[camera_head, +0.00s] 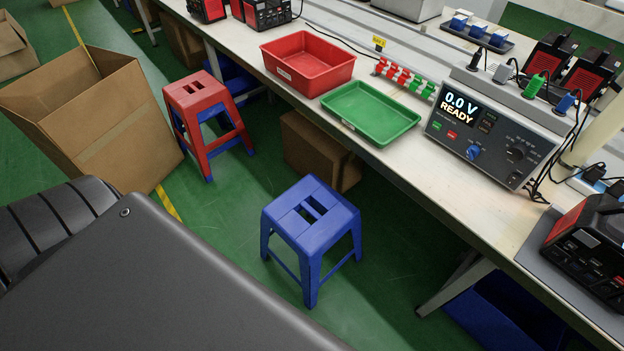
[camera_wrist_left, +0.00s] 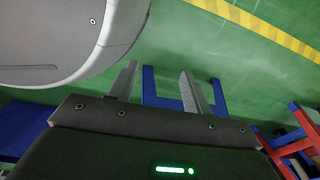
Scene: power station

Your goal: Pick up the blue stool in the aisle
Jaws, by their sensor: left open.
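The blue stool (camera_head: 311,222) stands upright on the green floor beside the long workbench, with a slotted handle opening in its seat. In the left wrist view, blue parts of the stool (camera_wrist_left: 165,102) show between and just beyond the fingers of my left gripper (camera_wrist_left: 159,68). The fingers are spread apart and hold nothing. I cannot tell whether they touch the stool. In the head view a dark part of my own arm fills the lower left, and my left gripper is hidden. My right gripper is in neither view.
A red-topped stool (camera_head: 207,118) stands behind the blue one and also shows in the left wrist view (camera_wrist_left: 298,145). An open cardboard box (camera_head: 118,135) is at left. A brown box (camera_head: 318,152) sits under the bench (camera_head: 395,150). Floor around the blue stool's front is clear.

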